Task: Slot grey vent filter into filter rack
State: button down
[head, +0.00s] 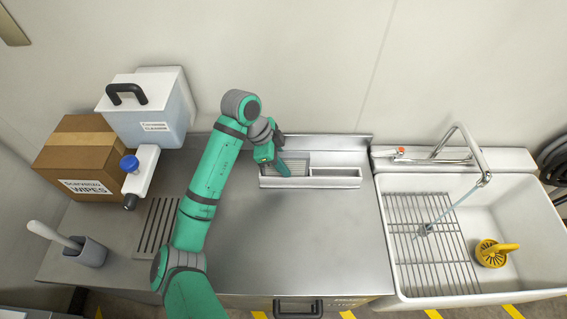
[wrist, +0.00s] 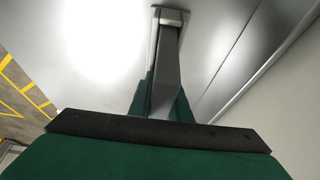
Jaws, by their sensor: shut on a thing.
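My gripper (head: 282,168) is over the left end of the pale filter rack (head: 335,182), which stands against the back of the steel counter. In the wrist view its green fingers (wrist: 165,100) are shut on a narrow grey piece, taken as the grey vent filter (wrist: 166,70), with a paler, wider far end. In the head view the filter is not clearly told apart from the fingers and the rack. The rack's left part shows a ribbed grey area; its right part is a long open trough. Whether the filter touches the rack or sits in it, I cannot tell.
A white sink (head: 520,210) with a wire grid and yellow strainer is at the right. The middle counter (head: 300,235) is clear.

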jog(key=shift+f, duration=0.2)
jog(key=c, duration=1.6)
grip_release()
jog(key=shift+o, duration=0.2)
jog(key=v, duration=1)
jog(key=shift+a+r, duration=0.1)
jog(key=shift+r, duration=0.3)
